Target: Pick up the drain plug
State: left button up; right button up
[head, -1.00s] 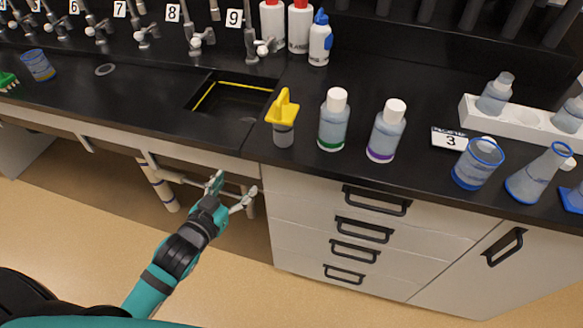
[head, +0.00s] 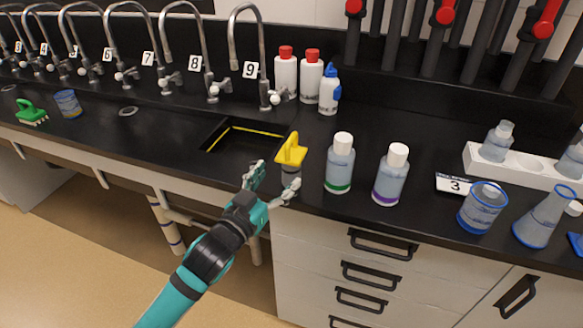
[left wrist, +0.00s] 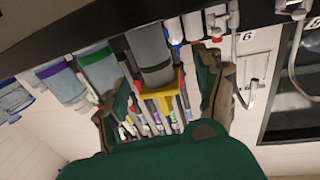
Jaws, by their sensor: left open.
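The drain plug (head: 291,150) has a yellow handle on a grey cylindrical body. It stands upright on the black counter, just right of the sink opening. My left gripper (head: 272,181) is open and empty at the counter's front edge, just in front of the plug; one fingertip overlaps the plug's lower body in the head view. In the left wrist view, which is upside down, the plug's grey body (left wrist: 150,52) and yellow handle show between the spread fingers of the left gripper (left wrist: 164,82). Contact cannot be made out. My right gripper is not in view.
Two capped bottles, green-banded (head: 340,165) and purple-banded (head: 391,176), stand close right of the plug. The sink opening (head: 235,141) lies left of it. Red-capped bottles (head: 286,72) and taps (head: 264,95) stand behind. Drawers (head: 375,255) are below the counter.

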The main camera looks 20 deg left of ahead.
aim_at(287, 172)
pick_arm(q)
jog(key=shift+w+d+f+p, duration=0.1)
jog(key=shift+w+d, duration=0.25)
jog(key=shift+w, duration=0.65)
jog(key=shift+w+d+p, duration=0.1)
jog(key=shift+w+d, duration=0.2)
jog(key=shift+w, duration=0.65)
jog(key=shift+w+d+f+p, duration=0.1)
jog(key=shift+w+d, duration=0.25)
jog(key=shift+w, duration=0.65)
jog(key=shift+s+r, duration=0.1)
jog(key=shift+c, duration=0.4)
grip_shut()
